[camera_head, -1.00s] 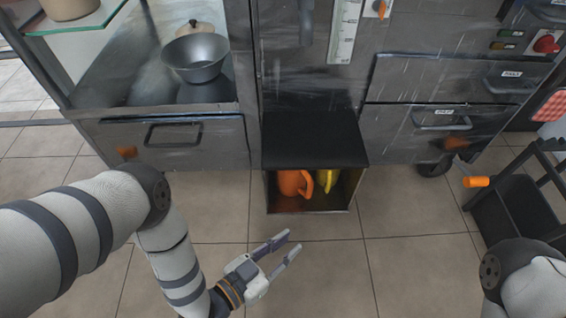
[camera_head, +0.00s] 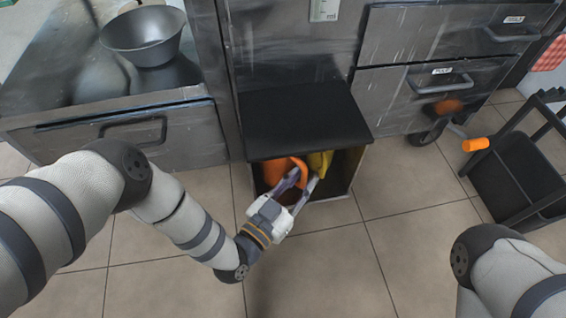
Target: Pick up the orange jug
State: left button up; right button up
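The orange jug (camera_head: 274,171) stands inside a low open box (camera_head: 346,184) under a black top, at the foot of the metal press cabinet. Its handle is on the right side, facing the opening. A yellow object (camera_head: 319,162) is beside it on the right. My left gripper (camera_head: 301,184) is open at the box opening. Its fingers reach in around the area of the jug's handle, one finger near the handle and the other in front of the yellow object. Whether they touch the handle I cannot tell. Of my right arm only a link shows; its gripper is out of view.
The black top (camera_head: 300,120) overhangs the box closely above my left gripper. A metal bowl (camera_head: 146,35) sits on the counter at upper left. The tiled floor in front is clear.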

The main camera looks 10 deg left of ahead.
pick_arm(q)
jog(key=shift+w+d, duration=0.15)
jog(key=shift+w, duration=0.15)
grip_shut()
jog(key=shift+r, duration=0.1)
